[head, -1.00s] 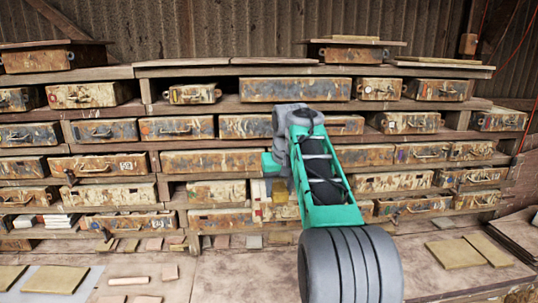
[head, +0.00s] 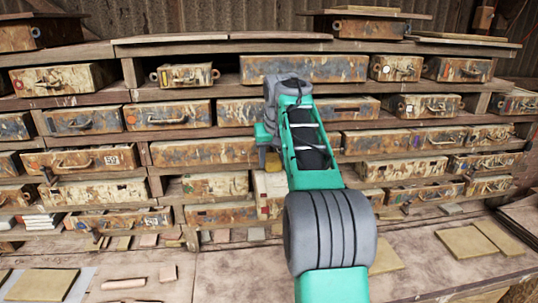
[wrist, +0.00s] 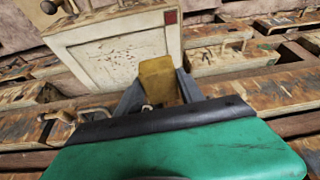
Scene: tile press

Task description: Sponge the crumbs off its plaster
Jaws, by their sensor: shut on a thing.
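My gripper (wrist: 160,88) is shut on a yellow-brown sponge (wrist: 158,78) in the wrist view. Behind the sponge stands a pale block of plaster (wrist: 105,52) with a cream rim and a red square at its upper right corner. Small dark specks, the crumbs (wrist: 122,62), are scattered on its face. The sponge overlaps the block's lower right part in this view; I cannot tell whether they touch. In the head view my gripper (head: 266,150) is at the shelves, partly hidden by my arm. The pale block (head: 268,188) shows just below it.
Rusty metal drawers with handles (head: 180,151) fill the wooden shelves on all sides. A bench (head: 225,275) runs below, with small tiles and a rod on its left and flat boards (head: 467,241) on its right. The bench's middle is mostly clear.

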